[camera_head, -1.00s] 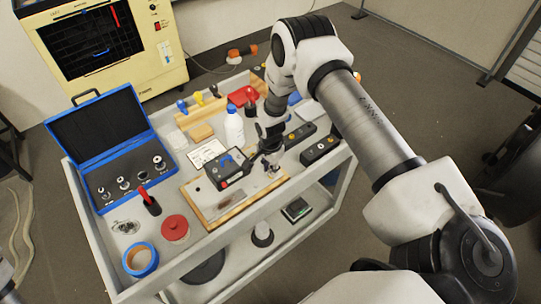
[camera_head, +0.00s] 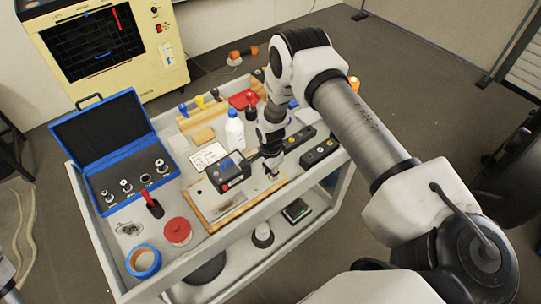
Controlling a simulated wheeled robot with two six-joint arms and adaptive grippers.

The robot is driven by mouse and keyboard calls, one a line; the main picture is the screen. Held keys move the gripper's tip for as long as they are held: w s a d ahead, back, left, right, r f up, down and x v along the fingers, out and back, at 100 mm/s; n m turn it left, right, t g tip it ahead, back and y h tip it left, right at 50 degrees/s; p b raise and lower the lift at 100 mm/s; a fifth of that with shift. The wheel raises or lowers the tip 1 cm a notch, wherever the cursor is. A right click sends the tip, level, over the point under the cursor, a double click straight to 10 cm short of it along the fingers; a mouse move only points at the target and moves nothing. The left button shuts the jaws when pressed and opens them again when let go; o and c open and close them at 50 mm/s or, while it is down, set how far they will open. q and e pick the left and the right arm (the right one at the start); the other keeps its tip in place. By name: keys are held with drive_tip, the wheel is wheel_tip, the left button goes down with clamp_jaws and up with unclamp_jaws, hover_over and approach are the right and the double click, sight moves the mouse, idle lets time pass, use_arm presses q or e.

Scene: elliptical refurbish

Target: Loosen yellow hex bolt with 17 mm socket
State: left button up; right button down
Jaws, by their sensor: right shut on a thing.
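My right gripper (camera_head: 270,150) points down at the right end of the wooden board (camera_head: 240,211) on the cart. It is shut on a small piece that its own fingers mostly hide; I cannot tell whether it is the 17 mm socket. A small metallic part (camera_head: 272,169) shows just below it at the board's edge. A black box-shaped unit (camera_head: 224,175) with blue and red spots sits on the board, left of the gripper. Several sockets (camera_head: 126,185) stand in the open blue case (camera_head: 113,204). I cannot make out the yellow hex bolt. My left gripper is not in view.
The grey cart (camera_head: 187,261) also holds a white bottle (camera_head: 235,133), a red-handled tool (camera_head: 151,203), a red round container (camera_head: 177,232), blue tape (camera_head: 143,261) and black button boxes (camera_head: 319,152). A cream machine (camera_head: 151,70) stands behind.

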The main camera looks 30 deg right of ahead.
idle(0.3)
drive_tip(key=shift+f+b, duration=0.35)
drive_tip(key=shift+f, duration=0.05)
drive_tip(key=shift+f, duration=0.15)
idle(1.4)
